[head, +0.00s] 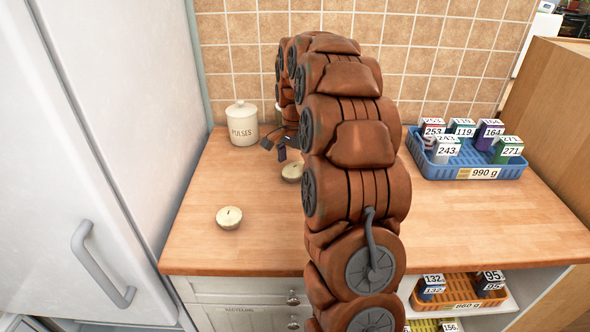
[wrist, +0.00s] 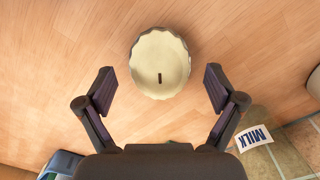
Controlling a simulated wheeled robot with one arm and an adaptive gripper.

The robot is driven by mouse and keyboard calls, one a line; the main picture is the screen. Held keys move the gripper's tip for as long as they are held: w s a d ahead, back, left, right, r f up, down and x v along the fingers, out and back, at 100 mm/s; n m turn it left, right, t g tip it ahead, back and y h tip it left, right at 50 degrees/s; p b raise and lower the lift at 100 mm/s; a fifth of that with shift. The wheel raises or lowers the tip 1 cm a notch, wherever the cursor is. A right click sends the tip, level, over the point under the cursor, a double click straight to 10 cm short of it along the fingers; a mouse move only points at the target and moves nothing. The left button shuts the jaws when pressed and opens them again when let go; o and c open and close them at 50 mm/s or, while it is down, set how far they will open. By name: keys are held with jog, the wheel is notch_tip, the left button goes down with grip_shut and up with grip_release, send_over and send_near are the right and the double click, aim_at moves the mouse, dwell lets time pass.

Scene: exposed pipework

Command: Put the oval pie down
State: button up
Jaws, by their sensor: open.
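A pale pie (head: 292,172) with a crimped edge lies on the wooden counter below my gripper, partly hidden by my arm in the head view. In the wrist view the pie (wrist: 159,50) looks slightly longer than wide, with one dark slit in its top. My gripper (head: 281,148) is open and empty. In the wrist view its two fingers (wrist: 159,74) stand apart on either side of the pie, with gaps and no visible contact. A second pale pie (head: 229,217) with a slit lies on the counter nearer the front left.
A cream PULSES jar (head: 243,125) stands at the back left by the tiled wall. A blue basket (head: 466,168) of numbered boxes stands at the right. A MILK label (wrist: 254,138) shows in the wrist view. A fridge (head: 100,130) borders the left. The front left counter is mostly clear.

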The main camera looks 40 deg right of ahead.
jog(key=shift+f, duration=0.2)
jog(key=c, duration=1.4)
jog(key=shift+c, duration=0.2)
jog(key=shift+r, duration=0.1)
